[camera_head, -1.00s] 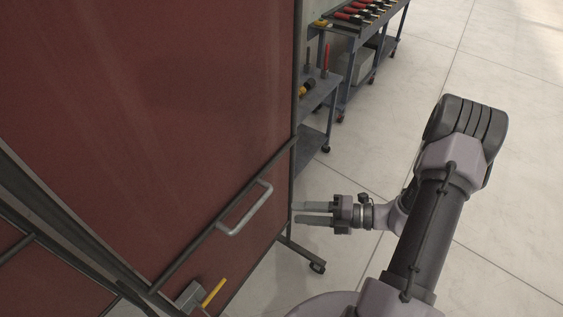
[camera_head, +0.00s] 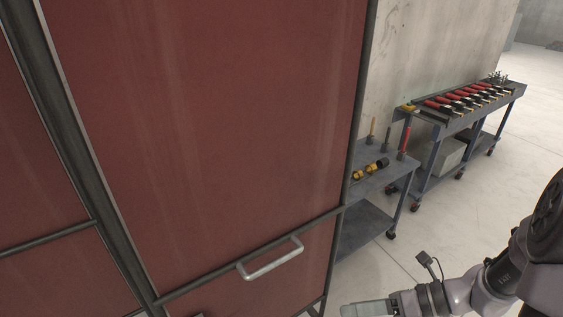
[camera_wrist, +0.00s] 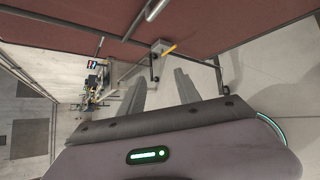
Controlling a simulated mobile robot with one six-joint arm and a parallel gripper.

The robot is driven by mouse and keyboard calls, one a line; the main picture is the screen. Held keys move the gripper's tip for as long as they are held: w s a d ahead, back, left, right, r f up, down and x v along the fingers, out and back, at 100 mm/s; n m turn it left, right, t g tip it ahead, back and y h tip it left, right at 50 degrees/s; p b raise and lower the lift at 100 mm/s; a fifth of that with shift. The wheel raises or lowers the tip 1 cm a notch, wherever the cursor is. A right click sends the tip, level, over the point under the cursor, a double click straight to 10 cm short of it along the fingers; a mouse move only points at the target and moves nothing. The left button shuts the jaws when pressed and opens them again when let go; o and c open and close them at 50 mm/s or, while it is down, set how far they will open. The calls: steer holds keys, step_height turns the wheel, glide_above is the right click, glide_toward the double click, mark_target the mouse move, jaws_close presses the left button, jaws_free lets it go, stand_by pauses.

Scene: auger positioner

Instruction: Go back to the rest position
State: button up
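My gripper (camera_wrist: 160,80) is open in the wrist view, with a clear gap between its two grey fingers and nothing held. In the head view my gripper (camera_head: 352,310) shows at the bottom edge, partly cut off, with my arm coming in from the lower right. It is in front of and to the right of the red panel (camera_head: 215,130). The panel's metal handle (camera_head: 270,260) is apart from the fingers in the head view.
A blue-grey tool cart (camera_head: 365,215) stands behind the panel's right edge. A longer rack (camera_head: 437,115) with several red-handled tools stands farther right. Open floor (camera_head: 480,190) is on the right.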

steer(key=s+a+r+n+t+h+b, duration=0.1)
steer(key=s+a+r+n+h+b, duration=0.1)
steer(key=n, duration=1.1)
steer(key=s+a+r+n+t+h+b, duration=0.2)
steer(key=s+r+n+h+b, duration=0.3)
steer(key=n, duration=0.9)
steer(key=s+a+h+b, duration=0.1)
steer(key=s+h, duration=0.2)
steer(key=shift+s+a+r, duration=0.15)
steer(key=shift+s+a, duration=0.05)
steer(key=shift+a, duration=0.1)
